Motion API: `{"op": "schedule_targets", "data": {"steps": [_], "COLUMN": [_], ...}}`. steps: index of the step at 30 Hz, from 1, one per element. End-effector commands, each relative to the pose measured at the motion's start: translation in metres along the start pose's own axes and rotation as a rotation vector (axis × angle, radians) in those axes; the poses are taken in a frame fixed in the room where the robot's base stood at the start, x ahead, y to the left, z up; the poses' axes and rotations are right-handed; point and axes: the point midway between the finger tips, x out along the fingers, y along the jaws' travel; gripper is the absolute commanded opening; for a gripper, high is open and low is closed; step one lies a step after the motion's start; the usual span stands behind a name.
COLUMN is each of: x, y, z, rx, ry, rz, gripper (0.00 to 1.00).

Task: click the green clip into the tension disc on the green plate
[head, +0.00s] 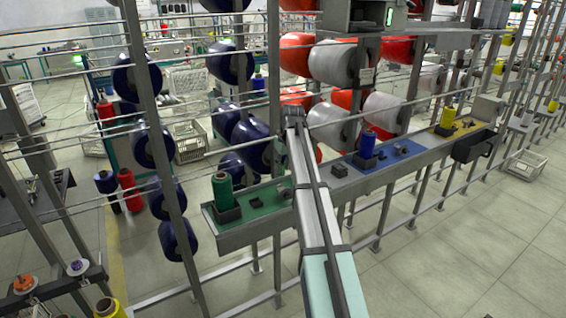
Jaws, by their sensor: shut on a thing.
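The green plate (262,197) lies at the left end of the long grey shelf. A green spool (222,188) stands upright in a dark holder at its left. Small dark fittings (256,202) sit on the plate; I cannot tell which is the tension disc. My arm reaches up in front of the plate's right end and hides part of it. My gripper (279,155) shows only as a dark part beside the arm, above the plate. It is shut, with a small green spot at its left that seems to be the green clip (267,154). The fingertips are not clear.
The shelf (260,226) continues right with a blue plate (384,154), a blue spool (367,145), a yellow plate (455,128) and a dark bin (474,145). Upright posts, rails and large blue, red and white bobbins crowd behind. The floor at front right is clear.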

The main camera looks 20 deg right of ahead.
Motion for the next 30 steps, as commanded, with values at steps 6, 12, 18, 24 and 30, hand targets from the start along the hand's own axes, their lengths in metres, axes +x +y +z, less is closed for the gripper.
{"op": "schedule_targets", "data": {"steps": [6, 12, 18, 24, 30], "x": [0.031, 0.025, 0.028, 0.033, 0.038], "y": [0.000, 0.000, 0.000, 0.000, 0.000], "z": [0.009, 0.006, 0.007, 0.009, 0.010], "rx": [0.000, 0.000, 0.000, 0.000, 0.000], "ry": [-0.001, 0.000, 0.000, -0.001, 0.000], "rz": [-0.001, -0.001, -0.001, -0.001, -0.001], "gripper": [0.00, 0.00, 0.00, 0.00, 0.00]}}
